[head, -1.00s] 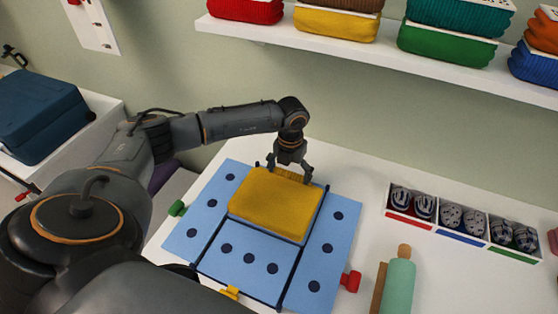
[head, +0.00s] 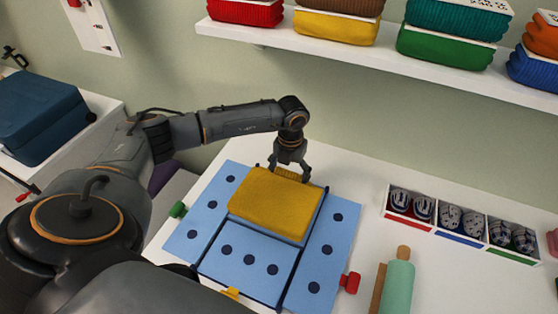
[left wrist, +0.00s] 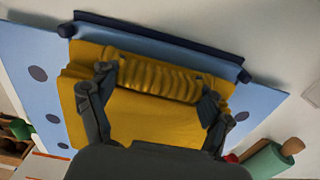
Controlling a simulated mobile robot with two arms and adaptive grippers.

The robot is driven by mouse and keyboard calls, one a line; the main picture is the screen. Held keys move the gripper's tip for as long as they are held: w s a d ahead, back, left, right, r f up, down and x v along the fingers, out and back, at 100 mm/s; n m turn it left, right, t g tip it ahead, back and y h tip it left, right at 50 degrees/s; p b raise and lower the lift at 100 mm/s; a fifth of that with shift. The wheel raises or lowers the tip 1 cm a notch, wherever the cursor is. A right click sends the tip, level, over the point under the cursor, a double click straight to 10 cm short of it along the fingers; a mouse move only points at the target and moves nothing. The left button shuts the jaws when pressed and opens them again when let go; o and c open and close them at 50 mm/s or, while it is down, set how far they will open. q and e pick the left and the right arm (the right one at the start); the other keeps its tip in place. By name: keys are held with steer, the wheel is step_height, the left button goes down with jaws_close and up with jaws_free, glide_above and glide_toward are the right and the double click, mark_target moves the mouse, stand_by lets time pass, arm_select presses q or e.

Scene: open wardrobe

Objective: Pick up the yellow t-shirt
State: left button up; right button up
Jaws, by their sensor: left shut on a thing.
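The yellow t-shirt (head: 276,204) is folded into a thick rectangle on the blue folding board (head: 208,222) with dark dots. My left gripper (head: 290,173) is at the far edge of the shirt and is shut on it. In the left wrist view the yellow t-shirt (left wrist: 150,120) has a ribbed, bunched edge between the two fingers of my left gripper (left wrist: 155,95). The near edge of the shirt still appears close to the board in the head view. My right gripper is not in view.
A divided box (head: 452,238) of patterned rolled items and a green roller (head: 398,282) lie to the right. A shelf (head: 430,78) with folded coloured clothes runs above. A blue case (head: 42,112) is at left. Bare white table lies behind the board.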

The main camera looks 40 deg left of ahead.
arm_select(q)
steer(key=shift+r+p, duration=1.8)
steer(key=shift+r, duration=1.3)
